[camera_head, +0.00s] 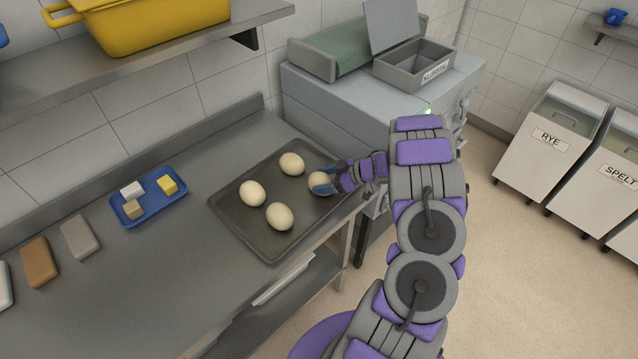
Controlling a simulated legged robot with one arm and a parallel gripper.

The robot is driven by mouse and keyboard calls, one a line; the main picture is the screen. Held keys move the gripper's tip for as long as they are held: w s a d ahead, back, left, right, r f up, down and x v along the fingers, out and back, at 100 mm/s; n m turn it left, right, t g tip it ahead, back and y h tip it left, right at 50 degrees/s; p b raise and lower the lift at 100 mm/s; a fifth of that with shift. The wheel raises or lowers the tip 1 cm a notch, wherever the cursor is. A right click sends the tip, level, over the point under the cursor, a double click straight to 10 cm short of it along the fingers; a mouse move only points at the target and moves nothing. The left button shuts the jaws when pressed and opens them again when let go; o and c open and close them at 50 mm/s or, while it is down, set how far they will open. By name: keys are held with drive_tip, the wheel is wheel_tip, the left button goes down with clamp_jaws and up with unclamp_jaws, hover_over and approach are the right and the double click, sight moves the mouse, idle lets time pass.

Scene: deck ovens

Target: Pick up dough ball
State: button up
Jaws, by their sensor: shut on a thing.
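Several pale, round dough balls sit on a dark metal tray (236,218) on the steel counter. One dough ball (292,164) is at the back, one (253,193) at the left, and one (280,216) at the front. My gripper (321,183) reaches in from the right and is shut on the dough ball (318,179) at the tray's right side. Its fingers hide part of that ball. I cannot tell whether this ball still touches the tray.
A blue tray (128,219) with small blocks and several bars (80,238) lie left on the counter. A shelf with a yellow pot (150,30) hangs above. A grey machine (330,100) stands behind right. RYE (548,130) and SPELT (610,170) bins stand far right.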

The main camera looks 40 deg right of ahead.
sight(326, 179)
drive_tip(key=shift+s+d+f, duration=0.1)
drive_tip(key=shift+d+f, duration=0.1)
drive_tip(key=shift+d, duration=0.05)
drive_tip(key=shift+c, duration=1)
drive_tip(key=shift+a, duration=0.1)
drive_tip(key=shift+a, duration=0.15)
drive_tip(key=shift+r, duration=0.5)
drive_tip(key=r, duration=0.1)
drive_tip(key=s+r+p, duration=0.1)
drive_tip(key=r, duration=0.1)
drive_tip(key=s, duration=0.5)
drive_tip(key=s+p, duration=0.1)
drive_tip(key=s, duration=0.4)
drive_tip(key=s+a+r+p, duration=0.1)
drive_tip(key=s, duration=0.3)
drive_tip(key=shift+s, duration=0.4)
